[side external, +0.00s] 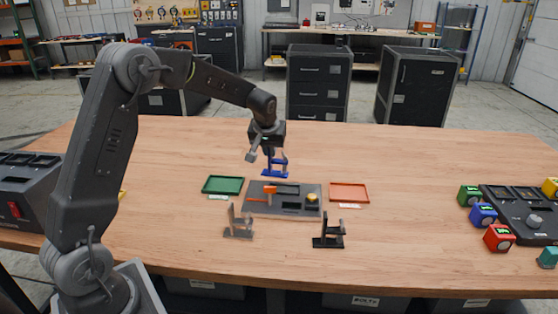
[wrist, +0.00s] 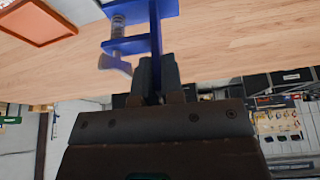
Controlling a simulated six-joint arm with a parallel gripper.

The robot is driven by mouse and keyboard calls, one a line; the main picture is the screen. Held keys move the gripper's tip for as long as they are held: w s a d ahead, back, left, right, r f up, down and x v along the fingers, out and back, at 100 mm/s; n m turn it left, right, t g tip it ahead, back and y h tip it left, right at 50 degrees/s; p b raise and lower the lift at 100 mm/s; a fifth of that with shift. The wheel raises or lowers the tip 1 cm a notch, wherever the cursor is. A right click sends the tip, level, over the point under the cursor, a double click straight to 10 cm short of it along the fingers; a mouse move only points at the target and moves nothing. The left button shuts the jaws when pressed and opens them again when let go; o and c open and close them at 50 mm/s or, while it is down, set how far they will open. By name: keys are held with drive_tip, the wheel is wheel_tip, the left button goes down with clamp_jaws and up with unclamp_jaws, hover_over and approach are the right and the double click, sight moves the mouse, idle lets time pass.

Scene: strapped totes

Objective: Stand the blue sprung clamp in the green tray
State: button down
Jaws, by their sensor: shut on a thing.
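The blue sprung clamp (side external: 275,166) is held in the air by my gripper (side external: 270,151), behind the dark fixture plate in the side view. In the wrist view the blue clamp (wrist: 155,48) runs up from between the fingers of my gripper (wrist: 157,78), with a grey screw part on its left. The gripper is shut on its blue upright. The green tray (side external: 223,185) lies on the table, left of the plate and to the left of the held clamp. It looks empty. The wrist view does not clearly show the green tray.
A grey clamp (side external: 238,224) and a black clamp (side external: 328,233) stand in front. Coloured blocks (side external: 483,215) sit at far right.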

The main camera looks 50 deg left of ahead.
drive_tip(key=s+a+r, duration=0.5)
drive_tip(key=s+a, duration=0.1)
drive_tip(key=a, duration=0.1)
drive_tip(key=s+a+f+n, duration=0.1)
drive_tip(key=s+a+f, duration=0.3)
drive_tip(key=a+f, duration=0.2)
drive_tip(key=shift+s+a+f, duration=0.25)
drive_tip(key=shift+s+f, duration=0.15)
drive_tip(key=shift+f, duration=0.7)
drive_tip(key=shift+f, duration=1.1)
idle(0.4)
drive_tip(key=shift+f, duration=0.35)
idle(0.3)
drive_tip(key=c, duration=0.8)
unclamp_jaws()
drive_tip(key=shift+f, duration=0.1)
